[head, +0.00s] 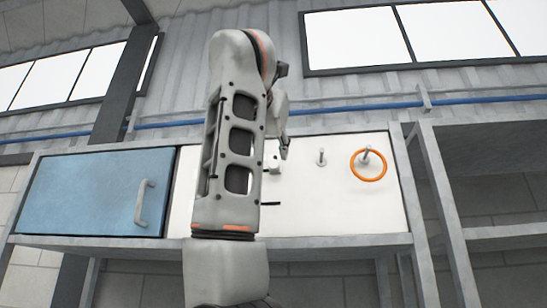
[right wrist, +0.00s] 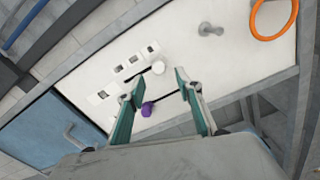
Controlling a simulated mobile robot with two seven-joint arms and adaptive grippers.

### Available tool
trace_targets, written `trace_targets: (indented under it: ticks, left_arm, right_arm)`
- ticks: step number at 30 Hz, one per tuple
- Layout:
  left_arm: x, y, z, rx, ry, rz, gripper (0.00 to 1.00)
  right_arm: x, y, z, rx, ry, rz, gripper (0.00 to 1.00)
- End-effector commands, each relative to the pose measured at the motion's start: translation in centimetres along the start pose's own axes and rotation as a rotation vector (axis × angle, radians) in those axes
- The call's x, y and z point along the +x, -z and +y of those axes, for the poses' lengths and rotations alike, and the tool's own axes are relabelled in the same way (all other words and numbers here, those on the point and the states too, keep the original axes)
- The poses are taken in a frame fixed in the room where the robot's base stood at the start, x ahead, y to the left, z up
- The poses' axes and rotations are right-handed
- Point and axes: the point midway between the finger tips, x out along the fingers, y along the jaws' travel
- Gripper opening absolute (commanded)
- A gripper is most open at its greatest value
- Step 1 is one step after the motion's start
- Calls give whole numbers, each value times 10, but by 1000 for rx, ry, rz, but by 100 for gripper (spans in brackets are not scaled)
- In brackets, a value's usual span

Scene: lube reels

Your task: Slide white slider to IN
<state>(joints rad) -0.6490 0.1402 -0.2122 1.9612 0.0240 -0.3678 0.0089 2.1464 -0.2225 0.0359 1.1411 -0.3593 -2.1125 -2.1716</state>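The white slider (right wrist: 158,67) is a round white knob on the white panel (right wrist: 215,65), at the right end of a dark slot in the right wrist view. A purple knob (right wrist: 147,108) sits on a second dark slot below it. My right gripper (right wrist: 159,76) is open, with its two teal fingers apart. The white slider appears between the fingertips, with no clear contact. In the head view my right gripper (head: 286,150) is before the panel, and my arm hides much of it. The label text is too small to read. My left gripper is not in view.
An orange wheel (head: 368,166) and a grey knob (head: 321,158) project from the panel's right part. A blue door (head: 90,193) with a handle (head: 143,203) is on the left. Grey shelving (head: 447,215) stands at the right.

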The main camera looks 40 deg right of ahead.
Motion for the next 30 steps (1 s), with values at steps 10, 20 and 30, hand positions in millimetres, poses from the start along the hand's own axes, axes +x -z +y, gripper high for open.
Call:
trace_targets:
  ticks: [10, 20, 30]
  left_arm:
    - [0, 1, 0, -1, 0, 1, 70]
    - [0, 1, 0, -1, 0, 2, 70]
    - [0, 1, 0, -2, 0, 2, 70]
  right_arm:
    - [-41, 0, -1, 1, 1, 1, 35]
    - [-43, 0, -1, 1, 2, 1, 35]
    - [-42, 0, -1, 1, 2, 1, 35]
